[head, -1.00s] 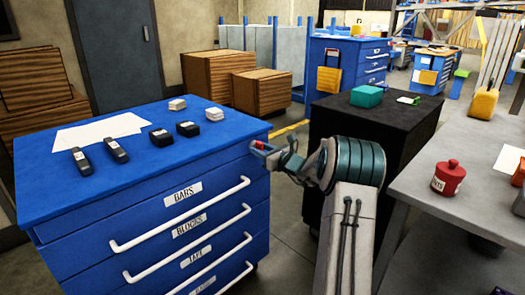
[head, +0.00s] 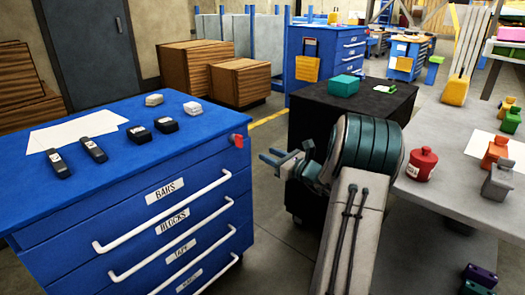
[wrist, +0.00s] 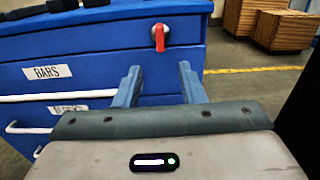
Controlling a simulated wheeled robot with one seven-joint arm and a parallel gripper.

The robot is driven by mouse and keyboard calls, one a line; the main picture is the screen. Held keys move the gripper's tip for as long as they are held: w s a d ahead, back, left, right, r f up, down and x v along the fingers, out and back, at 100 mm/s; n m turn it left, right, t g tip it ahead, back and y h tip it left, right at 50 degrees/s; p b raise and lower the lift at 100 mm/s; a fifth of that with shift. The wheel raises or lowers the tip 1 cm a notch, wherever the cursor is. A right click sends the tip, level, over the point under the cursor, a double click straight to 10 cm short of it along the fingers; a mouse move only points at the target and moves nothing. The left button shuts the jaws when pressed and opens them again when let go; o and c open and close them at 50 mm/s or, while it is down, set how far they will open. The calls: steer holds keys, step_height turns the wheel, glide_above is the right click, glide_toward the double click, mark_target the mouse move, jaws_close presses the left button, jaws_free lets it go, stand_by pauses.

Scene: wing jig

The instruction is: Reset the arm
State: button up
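My gripper (head: 270,156) is open and empty in the head view, in the gap between the blue drawer cabinet (head: 110,172) and the black cabinet (head: 312,112). In the wrist view, the two blue fingers of my gripper (wrist: 159,70) stand apart with nothing between them. Beyond them is a red turn handle (wrist: 159,38) on a pale round mount on the blue cabinet's face. The red handle (head: 237,141) also shows near the cabinet's upper right corner in the head view. The fingers are clear of it.
Bars, blocks and paper sheets (head: 75,131) lie on the blue cabinet. Its white drawer handles (head: 170,212) stick out. A teal box (head: 344,86) sits on the black cabinet. A grey bench (head: 445,150) with a red pot (head: 421,164) stands right of my arm. Floor shows behind my gripper.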

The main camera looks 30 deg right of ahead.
steer(key=shift+s, duration=0.2)
stand_by(0.4)
steer(key=s+a+r+n+g+y+p, duration=0.1)
steer(key=s+a+r+n+g+p, duration=0.35)
steer(key=a, duration=0.35)
steer(key=s+a+r+n+g+y+p, duration=0.1)
steer(key=s+a+r+n+g+p, duration=0.2)
steer(key=a+n, duration=0.45)
steer(key=s+a+r+n+g+y+p, duration=0.1)
steer(key=s+a+r+n+g+p, duration=0.25)
steer(key=a, duration=0.65)
steer(key=s+r+n+g+h+p, duration=0.1)
steer(key=s+r+n+h+p, duration=0.3)
steer(key=s+n, duration=0.4)
steer(key=s+r+n+g+h+p, duration=0.2)
steer(key=s+r+n+h+p, duration=0.3)
steer(key=s, duration=0.7)
steer(key=r+n+p, duration=0.1)
steer(key=n+p, duration=0.1)
steer(key=n, duration=0.1)
steer(key=shift+a, duration=0.35)
steer(key=shift+r, duration=0.1)
